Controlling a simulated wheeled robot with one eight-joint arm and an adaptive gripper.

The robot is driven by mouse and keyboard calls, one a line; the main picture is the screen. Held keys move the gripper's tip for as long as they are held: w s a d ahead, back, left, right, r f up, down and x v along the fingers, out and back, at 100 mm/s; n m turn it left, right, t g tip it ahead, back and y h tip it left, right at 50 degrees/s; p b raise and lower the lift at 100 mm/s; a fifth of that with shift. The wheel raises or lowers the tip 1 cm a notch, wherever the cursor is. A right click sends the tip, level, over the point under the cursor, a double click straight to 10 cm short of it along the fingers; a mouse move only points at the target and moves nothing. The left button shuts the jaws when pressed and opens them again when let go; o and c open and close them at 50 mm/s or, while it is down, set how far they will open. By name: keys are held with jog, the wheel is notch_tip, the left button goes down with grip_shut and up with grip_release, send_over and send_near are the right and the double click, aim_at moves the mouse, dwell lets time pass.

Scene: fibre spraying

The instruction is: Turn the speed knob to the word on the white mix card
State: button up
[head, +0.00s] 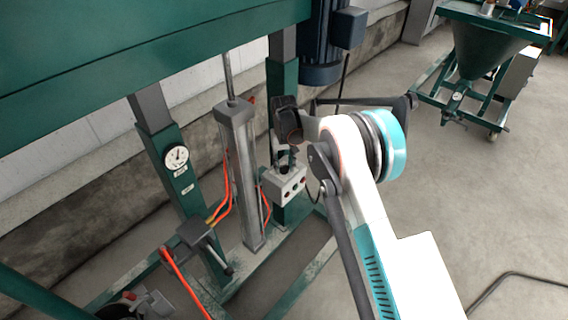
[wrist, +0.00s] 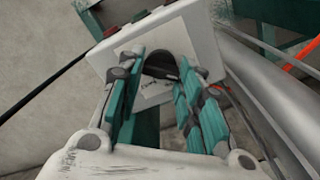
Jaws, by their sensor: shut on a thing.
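The speed knob (wrist: 160,64) is dark and round, on the light face of a control box (wrist: 205,40) in the wrist view. My gripper (wrist: 161,72) is shut on the knob, with one teal finger on each side. Small print (wrist: 148,85) by the knob is too small and tilted to read, and the fingers hide part of the dial. In the head view the control box (head: 286,186) stands low by a green post, with my gripper (head: 287,150) just above it. I cannot make out a white mix card in either view.
A round gauge (head: 176,157) with small labels is on a green post at left. A grey cylinder (head: 238,170) and orange hoses (head: 226,185) stand left of the box. A green hopper cart (head: 485,60) is at the back right.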

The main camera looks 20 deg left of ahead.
jog(key=o, duration=1.1)
jog(key=shift+c, duration=0.2)
notch_tip(320, 180, up, 12)
